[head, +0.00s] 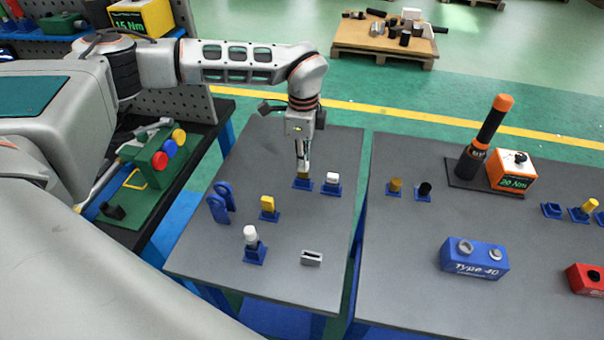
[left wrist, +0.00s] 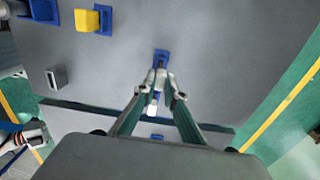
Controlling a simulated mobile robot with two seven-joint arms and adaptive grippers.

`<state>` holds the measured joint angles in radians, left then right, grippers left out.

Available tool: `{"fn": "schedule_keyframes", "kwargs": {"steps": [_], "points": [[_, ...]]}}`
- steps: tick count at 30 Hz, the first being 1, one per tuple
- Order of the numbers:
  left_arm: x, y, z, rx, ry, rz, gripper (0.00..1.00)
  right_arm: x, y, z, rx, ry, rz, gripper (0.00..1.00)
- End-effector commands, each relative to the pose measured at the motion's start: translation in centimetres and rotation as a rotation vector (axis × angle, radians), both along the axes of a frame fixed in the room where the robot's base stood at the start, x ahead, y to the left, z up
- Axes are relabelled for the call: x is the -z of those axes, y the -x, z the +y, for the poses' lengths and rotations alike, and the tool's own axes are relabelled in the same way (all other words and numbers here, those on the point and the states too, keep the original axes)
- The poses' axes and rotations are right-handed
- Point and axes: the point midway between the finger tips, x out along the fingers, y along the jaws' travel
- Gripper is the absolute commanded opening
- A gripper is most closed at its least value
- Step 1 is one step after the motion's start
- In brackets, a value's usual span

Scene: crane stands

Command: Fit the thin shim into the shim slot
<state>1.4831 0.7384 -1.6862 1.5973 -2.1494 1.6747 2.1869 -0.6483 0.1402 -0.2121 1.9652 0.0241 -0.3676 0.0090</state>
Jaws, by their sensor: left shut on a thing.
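My left gripper (head: 302,164) points down at a small blue holder (head: 303,185) near the back of the left table. In the left wrist view the closed fingertips (left wrist: 160,82) hide most of the piece, with the blue holder (left wrist: 161,56) just beyond. The grey block with a dark slot (head: 311,258) stands apart, near the table's front edge; it also shows in the left wrist view (left wrist: 56,78). My right gripper is not in view.
A white-topped piece (head: 332,178) stands close right of the gripper. The table between gripper and slotted block is clear.

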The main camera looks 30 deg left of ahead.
Motion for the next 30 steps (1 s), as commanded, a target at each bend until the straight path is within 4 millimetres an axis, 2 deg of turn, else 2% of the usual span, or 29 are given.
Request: {"fn": "schedule_keyframes", "kwargs": {"steps": [16,30], "points": [[-2.6,0.0,0.0,0.000,0.001,-0.001,0.00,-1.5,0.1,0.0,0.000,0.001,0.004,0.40],[-2.8,0.2,-0.5,0.007,0.001,0.002,0.00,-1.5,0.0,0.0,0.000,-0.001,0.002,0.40]]}}
